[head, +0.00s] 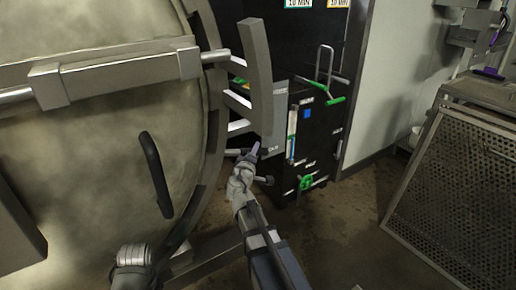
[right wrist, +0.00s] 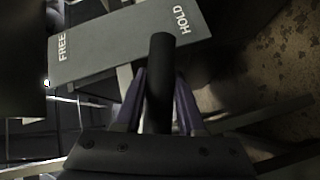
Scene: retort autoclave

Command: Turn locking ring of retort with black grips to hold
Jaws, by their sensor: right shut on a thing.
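The retort's big round door (head: 95,150) fills the left of the head view, with the grey locking ring (head: 215,125) along its right edge. My right gripper (head: 254,152) is at the lower right of the ring. In the right wrist view its purple fingers (right wrist: 160,105) are shut on a black grip (right wrist: 160,65), one on each side. Beyond the grip is a grey plate (right wrist: 120,42) marked FREE at its left end and HOLD at its right; the grip's top is by the HOLD end.
A black handle (head: 155,175) stands out from the door. A black cabinet (head: 312,140) with green fittings is behind the ring. A perforated metal crate (head: 460,190) stands at the right. Brown floor (head: 350,225) lies open between it and my right arm.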

